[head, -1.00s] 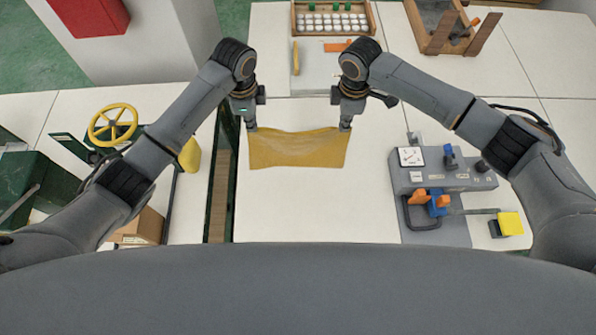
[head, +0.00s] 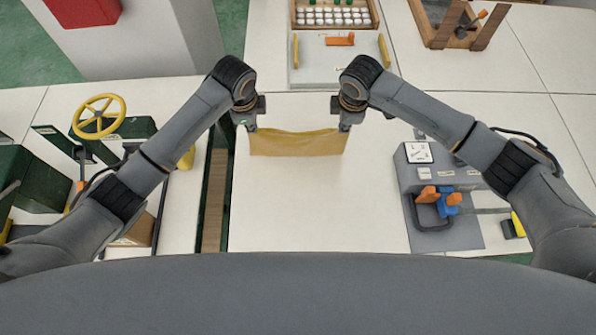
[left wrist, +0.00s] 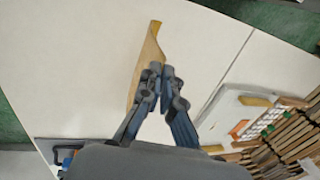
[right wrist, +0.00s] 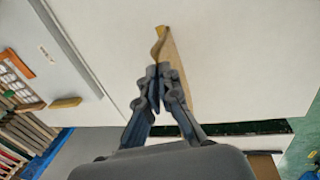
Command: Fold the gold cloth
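The gold cloth (head: 297,143) hangs between my two grippers in the head view, its top edge sagging a little in the middle. My left gripper (head: 251,127) is shut on its upper left corner, and my right gripper (head: 344,127) is shut on its upper right corner. In the left wrist view the cloth (left wrist: 148,62) runs away from the closed fingers (left wrist: 160,72). In the right wrist view the cloth (right wrist: 172,58) also runs away from the closed fingers (right wrist: 158,72). Whether its lower edge touches the table cannot be told.
The white table (head: 310,210) is clear in front of the cloth. A grey tray with yellow handles (head: 340,66) lies behind it, with a wooden crate (head: 335,27) beyond. A grey device (head: 440,180) stands at the right, and a yellow handwheel (head: 98,116) at the left.

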